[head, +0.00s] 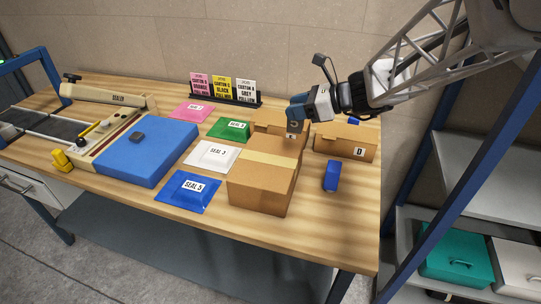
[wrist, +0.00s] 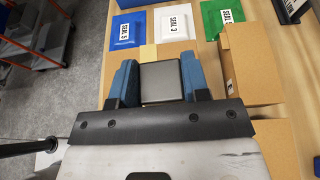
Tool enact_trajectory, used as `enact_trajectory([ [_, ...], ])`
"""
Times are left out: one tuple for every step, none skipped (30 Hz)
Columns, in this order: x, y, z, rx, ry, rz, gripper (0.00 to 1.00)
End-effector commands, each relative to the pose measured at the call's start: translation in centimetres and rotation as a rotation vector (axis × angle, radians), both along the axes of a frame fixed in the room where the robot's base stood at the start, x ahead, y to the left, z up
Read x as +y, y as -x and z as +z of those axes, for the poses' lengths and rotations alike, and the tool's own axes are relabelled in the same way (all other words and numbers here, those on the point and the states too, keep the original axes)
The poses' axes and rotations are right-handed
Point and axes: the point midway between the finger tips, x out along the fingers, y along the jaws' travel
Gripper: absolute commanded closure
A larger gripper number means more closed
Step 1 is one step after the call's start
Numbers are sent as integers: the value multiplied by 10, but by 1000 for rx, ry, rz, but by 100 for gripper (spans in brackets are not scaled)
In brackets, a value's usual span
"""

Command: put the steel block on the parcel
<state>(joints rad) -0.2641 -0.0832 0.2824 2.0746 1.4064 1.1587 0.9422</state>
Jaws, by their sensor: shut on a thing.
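The steel block (wrist: 161,82) is a grey, square-faced block between the two blue fingers of my gripper (wrist: 160,85) in the wrist view. My gripper (head: 295,125) is shut on it. The block is mostly hidden by the fingers there. I cannot tell whether it touches the parcel's top.
Another brown carton marked D (head: 343,145) stands right of the parcel, with a blue block (head: 332,176) in front. Blue (head: 188,192), white (head: 212,155), green (head: 229,130) and pink (head: 191,111) sealed packets lie left. A blue pad (head: 150,155) and sealer (head: 105,96) are further left.

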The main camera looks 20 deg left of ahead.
Motion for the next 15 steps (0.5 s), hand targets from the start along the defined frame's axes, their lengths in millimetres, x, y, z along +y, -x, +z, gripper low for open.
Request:
enact_trajectory([
  [-1,10,1,-3,-1,-1,100],
  [-2,16,1,-2,0,-2,100],
  [-3,24,1,-3,0,-4,100],
  [-4,30,0,-2,0,-6,100],
  [-5,36,0,-1,0,-6,100],
  [-6,43,-1,-2,0,-9,100],
  [-7,49,-1,-2,0,-10,100],
  [-8,55,-2,-1,0,-11,100],
  [-9,62,-3,-2,1,-13,100],
  [-10,68,-3,-2,1,-14,100],
  [-11,74,-5,-1,2,-16,100],
  [-12,81,-5,-1,2,-18,100],
  [-13,88,-6,-1,3,-18,100],
  [-14,93,-7,0,3,-19,100],
  [-15,101,-9,0,4,-21,100],
])
